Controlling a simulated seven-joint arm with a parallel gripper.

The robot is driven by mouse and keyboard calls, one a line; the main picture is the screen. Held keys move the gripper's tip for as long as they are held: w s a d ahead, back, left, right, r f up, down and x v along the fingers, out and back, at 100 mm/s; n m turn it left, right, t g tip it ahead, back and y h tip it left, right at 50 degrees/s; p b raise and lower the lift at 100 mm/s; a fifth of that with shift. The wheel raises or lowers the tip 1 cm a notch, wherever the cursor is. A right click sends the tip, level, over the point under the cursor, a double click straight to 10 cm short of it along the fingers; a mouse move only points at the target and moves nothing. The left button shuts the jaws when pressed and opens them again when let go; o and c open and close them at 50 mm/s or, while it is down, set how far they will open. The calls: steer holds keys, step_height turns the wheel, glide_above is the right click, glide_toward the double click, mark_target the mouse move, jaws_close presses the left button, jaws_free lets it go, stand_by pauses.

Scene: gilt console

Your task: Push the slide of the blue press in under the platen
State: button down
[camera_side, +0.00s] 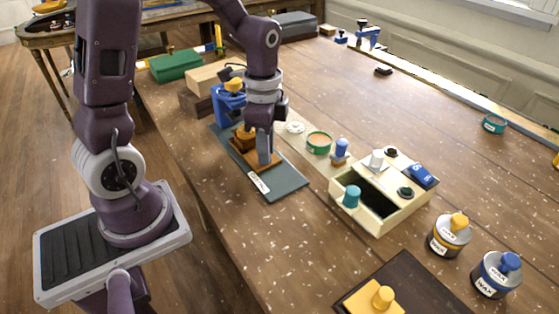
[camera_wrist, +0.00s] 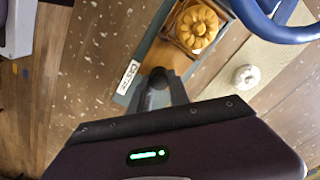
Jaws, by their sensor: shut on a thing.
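The blue press (camera_side: 228,106) stands on a dark grey-green base (camera_side: 286,187) with a white label; its blue arch (camera_wrist: 285,28) shows at the upper right in the wrist view. The brown wooden slide (camera_wrist: 166,55) sticks out of the press toward the front. An orange, ribbed, pumpkin-like piece (camera_wrist: 197,27) sits in a square frame on it, short of the arch. My gripper (camera_side: 264,163) is low over the slide's front end. In the wrist view its fingers (camera_wrist: 158,85) close around a dark round knob there, partly hidden by them.
To the right stand a green tin (camera_side: 319,142), a small blue-topped stamp (camera_side: 341,149) and a cream box (camera_side: 376,218) with small items. A green box (camera_side: 175,65) and wooden blocks (camera_side: 208,77) lie behind the press. The table in front of the base is clear.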

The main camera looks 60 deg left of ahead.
steer(key=a, duration=0.5)
steer(key=shift+a, duration=0.1)
steer(key=c, duration=1.2)
jaws_free()
step_height(320, 180, up, 7)
steer(key=shift+r, duration=0.2)
